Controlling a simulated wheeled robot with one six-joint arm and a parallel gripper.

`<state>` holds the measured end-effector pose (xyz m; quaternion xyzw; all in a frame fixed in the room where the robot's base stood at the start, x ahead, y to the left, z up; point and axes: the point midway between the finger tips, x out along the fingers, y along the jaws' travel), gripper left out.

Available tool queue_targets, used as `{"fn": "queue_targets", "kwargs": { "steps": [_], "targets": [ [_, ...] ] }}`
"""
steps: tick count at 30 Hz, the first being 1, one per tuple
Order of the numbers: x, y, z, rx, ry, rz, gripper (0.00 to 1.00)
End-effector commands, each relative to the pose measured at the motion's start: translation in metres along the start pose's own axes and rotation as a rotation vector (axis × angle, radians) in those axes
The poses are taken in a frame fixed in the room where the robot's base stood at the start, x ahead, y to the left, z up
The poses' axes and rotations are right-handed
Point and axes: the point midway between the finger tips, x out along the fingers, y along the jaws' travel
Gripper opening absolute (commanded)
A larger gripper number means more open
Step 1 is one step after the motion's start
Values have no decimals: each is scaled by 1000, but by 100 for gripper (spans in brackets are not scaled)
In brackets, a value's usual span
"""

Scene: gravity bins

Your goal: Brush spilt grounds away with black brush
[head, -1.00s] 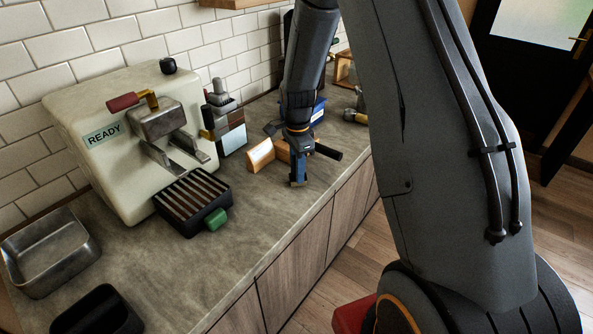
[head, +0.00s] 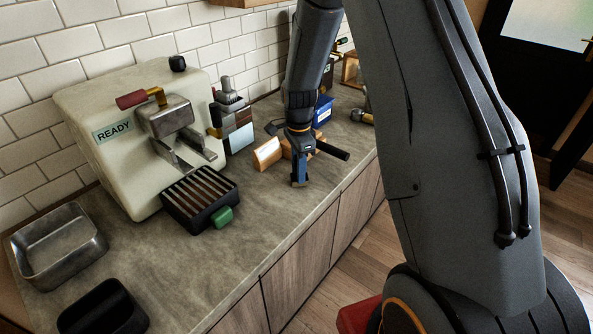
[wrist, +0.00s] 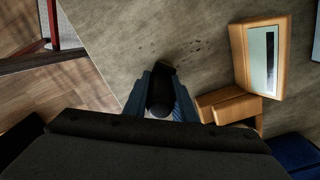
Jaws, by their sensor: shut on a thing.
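My gripper (head: 299,180) points down low over the counter, near its front edge; it also shows in the wrist view (wrist: 160,92). Its jaws are shut on the black brush (wrist: 161,84), whose dark end shows between the fingers in the wrist view. In the head view the fingers and arm hide most or all of the brush. The spilt grounds (wrist: 147,46) are a few small dark specks on the counter, just ahead of the brush in the wrist view. I cannot tell whether the brush touches the counter.
A wooden stand with a pale panel (head: 267,153) is close beside my gripper; it also shows in the wrist view (wrist: 240,60). The espresso machine (head: 110,125) and slatted drip tray (head: 195,190) stand left. A blue box (head: 323,112) stands behind. Counter between tray and gripper is clear.

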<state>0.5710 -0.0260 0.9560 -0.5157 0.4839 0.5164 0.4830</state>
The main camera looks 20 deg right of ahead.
Motion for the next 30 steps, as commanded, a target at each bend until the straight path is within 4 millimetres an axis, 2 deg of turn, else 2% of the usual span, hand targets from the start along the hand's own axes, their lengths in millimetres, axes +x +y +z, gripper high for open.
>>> {"fn": "queue_targets", "kwargs": {
  "steps": [8,19,30],
  "targets": [
    [-2,4,-16,1,0,-1,0],
    [-4,4,-16,0,0,-2,0],
    [-19,4,-16,0,0,-2,0]
  ]
}}
